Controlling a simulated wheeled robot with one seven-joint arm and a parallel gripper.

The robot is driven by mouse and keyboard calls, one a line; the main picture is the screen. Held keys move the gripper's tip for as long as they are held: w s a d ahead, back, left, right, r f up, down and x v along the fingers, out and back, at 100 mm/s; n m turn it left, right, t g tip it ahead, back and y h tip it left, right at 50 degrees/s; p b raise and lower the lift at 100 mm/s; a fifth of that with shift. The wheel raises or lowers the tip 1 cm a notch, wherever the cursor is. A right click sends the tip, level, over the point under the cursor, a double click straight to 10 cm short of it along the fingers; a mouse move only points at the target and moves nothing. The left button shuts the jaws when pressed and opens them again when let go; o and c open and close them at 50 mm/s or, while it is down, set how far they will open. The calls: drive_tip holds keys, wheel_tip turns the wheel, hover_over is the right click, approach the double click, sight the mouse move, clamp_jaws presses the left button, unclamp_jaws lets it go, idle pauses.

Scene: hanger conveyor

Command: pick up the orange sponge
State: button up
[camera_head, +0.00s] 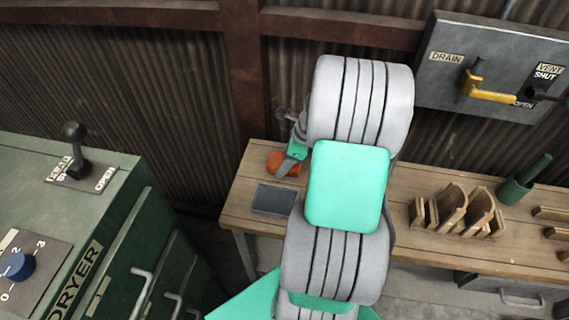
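The orange sponge (276,161) is at the back left of the wooden bench, close to the corrugated wall. My gripper (287,168) is right at the sponge, with a grey finger crossing in front of its right part. Some orange shows on both sides of that finger. My large grey and green arm hides much of the gripper. I cannot tell whether the fingers are closed on the sponge, or whether the sponge touches the bench.
Wooden racks (455,212) and a green cylinder (514,190) stand to the right. A green dryer cabinet (120,230) is at left. A lever panel (440,80) hangs above.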

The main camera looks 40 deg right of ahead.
sight(281, 159)
drive_tip(key=c, duration=0.9)
drive_tip(key=shift+o, duration=0.2)
drive_tip(key=shift+r+b, duration=0.1)
drive_tip(key=shift+b, duration=0.3)
wheel_tip(281, 159, up, 3)
drive_tip(key=shift+r, duration=0.1)
drive_tip(key=s+a+r+p, duration=0.1)
drive_tip(key=s+a+r, duration=0.1)
drive_tip(key=s+r, duration=0.8)
drive_tip(key=s, duration=0.4)
drive_tip(key=shift+p, duration=0.4)
